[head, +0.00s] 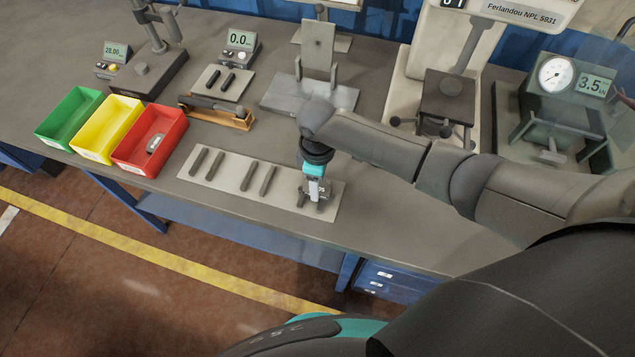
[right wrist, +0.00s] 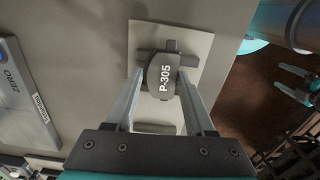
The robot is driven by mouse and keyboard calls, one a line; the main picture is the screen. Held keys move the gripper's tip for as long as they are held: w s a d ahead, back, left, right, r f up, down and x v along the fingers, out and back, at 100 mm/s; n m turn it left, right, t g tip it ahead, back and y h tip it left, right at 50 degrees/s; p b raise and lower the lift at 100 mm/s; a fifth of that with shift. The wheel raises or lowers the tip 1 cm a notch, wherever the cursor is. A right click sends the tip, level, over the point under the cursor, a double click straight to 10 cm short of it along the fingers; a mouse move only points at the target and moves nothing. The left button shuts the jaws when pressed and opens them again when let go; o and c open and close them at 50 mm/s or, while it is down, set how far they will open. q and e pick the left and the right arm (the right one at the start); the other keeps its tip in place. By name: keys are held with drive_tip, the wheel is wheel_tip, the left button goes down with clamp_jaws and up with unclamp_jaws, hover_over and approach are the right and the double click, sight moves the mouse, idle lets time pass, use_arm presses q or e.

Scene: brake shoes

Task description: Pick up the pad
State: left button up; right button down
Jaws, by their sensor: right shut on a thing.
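The pad marked P-305 (right wrist: 162,78) is dark grey and sits between the two fingers of my right gripper (right wrist: 163,100), which is shut on it. In the head view my right gripper (head: 313,194) points down over the right end of a pale plate (head: 232,186). The pad is mostly hidden there, and I cannot tell whether it touches the plate. Several other dark pads (head: 215,165) stand in a row on the plate to the left. My left gripper (right wrist: 296,84) shows at the right edge of the right wrist view, fingers apart and empty, off the table.
Green (head: 68,118), yellow (head: 107,130) and red bins (head: 150,140) stand left of the plate; the red one holds a small grey part. Behind are a wooden-handled tool (head: 217,112), a metal fixture (head: 310,92), a scale and a dial-gauge press (head: 557,105).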

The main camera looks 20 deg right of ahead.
wheel_tip(320, 180, up, 20)
drive_tip(key=p, duration=0.3)
drive_tip(key=shift+p, duration=0.4)
